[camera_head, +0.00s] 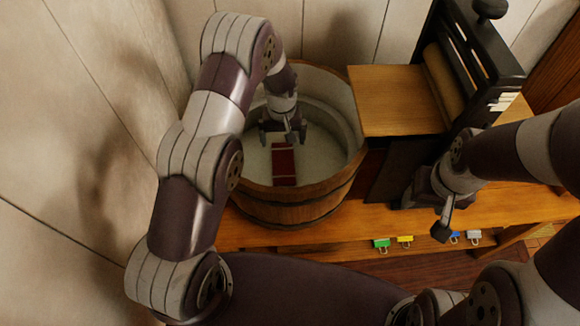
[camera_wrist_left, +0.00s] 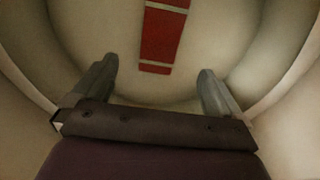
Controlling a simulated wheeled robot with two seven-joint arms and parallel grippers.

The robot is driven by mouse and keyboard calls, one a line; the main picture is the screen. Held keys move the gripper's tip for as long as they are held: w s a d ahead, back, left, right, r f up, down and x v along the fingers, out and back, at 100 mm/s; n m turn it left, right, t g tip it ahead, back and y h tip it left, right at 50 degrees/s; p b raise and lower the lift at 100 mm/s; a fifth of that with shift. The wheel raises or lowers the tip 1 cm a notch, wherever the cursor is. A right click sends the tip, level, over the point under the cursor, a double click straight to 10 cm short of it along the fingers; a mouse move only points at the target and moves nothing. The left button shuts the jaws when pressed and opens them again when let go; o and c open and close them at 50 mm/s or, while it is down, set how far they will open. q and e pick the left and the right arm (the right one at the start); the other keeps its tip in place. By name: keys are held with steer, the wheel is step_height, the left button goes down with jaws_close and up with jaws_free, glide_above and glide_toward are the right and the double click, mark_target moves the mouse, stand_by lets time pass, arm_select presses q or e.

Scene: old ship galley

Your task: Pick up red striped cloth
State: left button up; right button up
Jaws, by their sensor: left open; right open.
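The red striped cloth (camera_head: 283,165) lies in the white-lined basin of a wooden tub (camera_head: 295,208). It is red with pale stripes. In the left wrist view the cloth (camera_wrist_left: 161,38) runs from the top edge down to between my open fingers, a little ahead of them. My left gripper (camera_head: 283,138) is inside the tub, open and empty, pointing down over the cloth and hiding its far end. In the wrist view the left gripper (camera_wrist_left: 158,85) has its fingers on either side of the cloth's line, apart from it. My right gripper (camera_head: 438,215) is open, over the wooden bench at the right.
A black-framed wringer (camera_head: 475,55) with a wooden board (camera_head: 398,100) stands right of the tub. Green (camera_head: 381,245), yellow (camera_head: 405,241), blue and white clips hang on the bench's front edge. Plank walls close in at the left and back. Bench (camera_head: 340,222) space in front is mostly clear.

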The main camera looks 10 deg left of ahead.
mark_target(283, 162)
arm_select(q)
steer(key=f, duration=1)
steer(key=shift+s+f+p, duration=0.2)
steer(key=shift+s+p, duration=0.05)
steer(key=shift+p, duration=0.05)
steer(key=shift+w+f, duration=0.1)
steer(key=shift+f, duration=0.3)
steer(key=c, duration=1.2)
